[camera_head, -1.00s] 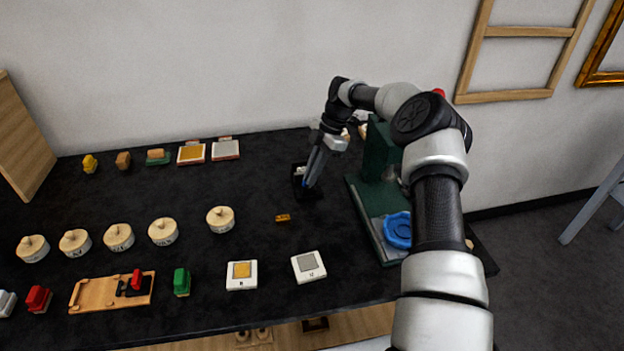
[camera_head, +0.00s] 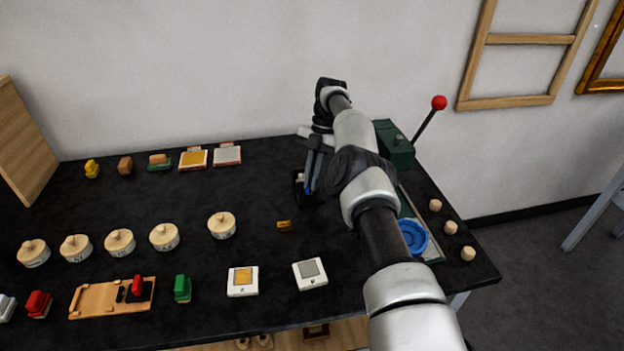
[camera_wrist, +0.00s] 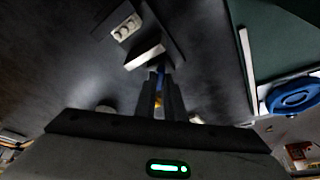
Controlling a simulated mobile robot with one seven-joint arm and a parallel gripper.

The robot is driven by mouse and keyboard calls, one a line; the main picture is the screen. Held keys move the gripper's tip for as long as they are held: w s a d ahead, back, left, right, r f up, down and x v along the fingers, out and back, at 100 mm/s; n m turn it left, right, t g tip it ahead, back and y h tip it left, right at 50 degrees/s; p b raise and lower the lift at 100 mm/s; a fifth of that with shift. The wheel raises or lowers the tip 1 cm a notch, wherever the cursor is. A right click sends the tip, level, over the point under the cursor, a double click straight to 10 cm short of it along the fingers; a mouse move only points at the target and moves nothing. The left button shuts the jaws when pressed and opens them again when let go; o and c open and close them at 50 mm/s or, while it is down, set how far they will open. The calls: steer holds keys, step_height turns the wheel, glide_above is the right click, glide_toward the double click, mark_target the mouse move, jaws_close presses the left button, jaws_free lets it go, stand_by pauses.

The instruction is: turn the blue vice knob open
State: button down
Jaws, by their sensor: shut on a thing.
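The blue vice knob (camera_wrist: 160,73) shows as a narrow blue piece between my fingertips in the wrist view; most of it is hidden by the fingers. In the head view, a little blue (camera_head: 308,189) shows at the fingertips. My gripper (camera_wrist: 160,95) points down at it and is shut on it. The small dark vice (camera_head: 298,195) is on the black table, partly hidden behind my gripper. In the wrist view, a pale jaw or block (camera_wrist: 146,55) of the vice lies just beyond the knob. I cannot tell how far the jaws are apart.
A green press (camera_head: 393,145) with a red-tipped lever (camera_head: 438,103) and a blue round dish (camera_head: 413,237) stands to the right, partly behind my arm. A small orange piece (camera_head: 284,226) lies in front of the vice. Round lidded pots (camera_head: 222,225) stand left.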

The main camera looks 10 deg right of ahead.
steer(key=shift+d+f, duration=0.1)
steer(key=shift+f, duration=0.05)
steer(key=c, duration=1.8)
jaws_free()
steer(key=shift+c, duration=0.2)
steer(key=shift+r, duration=0.6)
step_height(320, 180, up, 9)
steer(key=p, duration=0.8)
